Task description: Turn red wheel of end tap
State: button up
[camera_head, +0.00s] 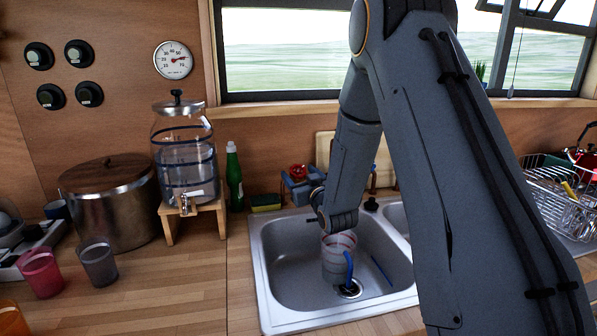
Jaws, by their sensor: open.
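A red wheel (297,171) shows behind the sink's back left edge, above some blue parts (300,188). The tap body and spout under it are mostly hidden by the blue parts and my arm. My gripper (314,203) is in front of and just below right of the wheel, over the sink's back left rim. It is open, and its fingers are small and partly hidden by my wrist. I cannot tell its exact gap from the wheel, and I see nothing held in it.
The steel sink (278,262) holds a clear cup (336,262) with a blue item in it. A green bottle (234,177), a sponge (265,203) and a glass dispenser (184,150) stand left. A dish rack (560,195) stands right. My arm hides much of the right side.

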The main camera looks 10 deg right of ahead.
jog(key=shift+w, duration=0.65)
jog(key=c, duration=1)
jog(key=shift+c, duration=0.2)
jog(key=shift+a+m+h, duration=0.15)
jog(key=shift+m+h, duration=0.15)
jog(key=shift+m, duration=0.1)
jog(key=m+h+b, duration=0.1)
jog(key=m+h, duration=0.2)
jog(key=shift+a+f+m+b, duration=0.1)
jog(key=shift+m+b, duration=0.2)
jog(key=shift+b, duration=0.1)
jog(key=shift+m+g+h+b, duration=0.5)
jog(key=shift+m+g+h, duration=0.2)
jog(key=shift+m+h, duration=1.8)
jog(key=shift+m, duration=0.5)
